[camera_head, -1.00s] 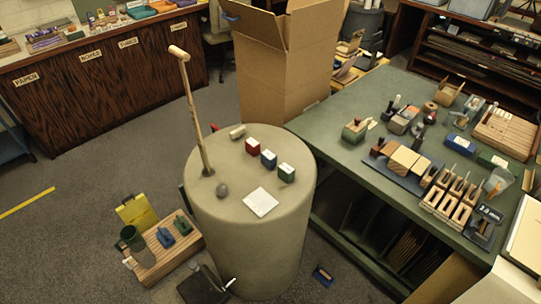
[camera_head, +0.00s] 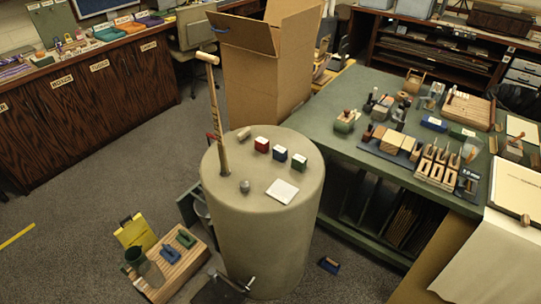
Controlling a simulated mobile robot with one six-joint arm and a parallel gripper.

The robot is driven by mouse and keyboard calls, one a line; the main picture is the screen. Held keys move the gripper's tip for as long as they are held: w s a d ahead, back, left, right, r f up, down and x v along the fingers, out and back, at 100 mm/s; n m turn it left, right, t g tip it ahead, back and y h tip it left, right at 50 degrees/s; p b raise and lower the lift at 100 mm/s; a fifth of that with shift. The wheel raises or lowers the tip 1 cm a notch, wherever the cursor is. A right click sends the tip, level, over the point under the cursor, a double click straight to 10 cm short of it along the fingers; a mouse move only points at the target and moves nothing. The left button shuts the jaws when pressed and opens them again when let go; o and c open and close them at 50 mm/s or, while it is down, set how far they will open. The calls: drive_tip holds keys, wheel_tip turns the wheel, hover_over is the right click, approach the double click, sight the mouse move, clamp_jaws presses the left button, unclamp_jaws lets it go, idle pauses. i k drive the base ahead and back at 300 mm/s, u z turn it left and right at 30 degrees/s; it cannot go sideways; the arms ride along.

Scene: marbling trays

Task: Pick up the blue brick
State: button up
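A small blue brick (camera_head: 280,154) with a white top sits on the round, flat top of a tan cylinder (camera_head: 262,225). It is the middle one of three similar bricks in a row. A red brick (camera_head: 262,145) is just to its left and a green brick (camera_head: 299,161) just to its right, with narrow gaps. Nothing covers the blue brick. My gripper is not in view.
The cylinder top also holds an upright wooden-handled stick (camera_head: 216,120), a grey ball (camera_head: 244,186), a white square (camera_head: 282,191) and a small pale cylinder (camera_head: 244,133). A cardboard box (camera_head: 265,80) stands behind. A green workbench (camera_head: 350,148) is at right.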

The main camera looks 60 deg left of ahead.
sight(279, 153)
drive_tip(key=z, duration=0.1)
drive_tip(key=k, duration=0.95)
drive_tip(key=u, duration=1.7)
drive_tip(key=i, duration=1)
drive_tip(key=u, duration=0.05)
drive_tip(key=k, duration=0.2)
drive_tip(key=u, duration=0.05)
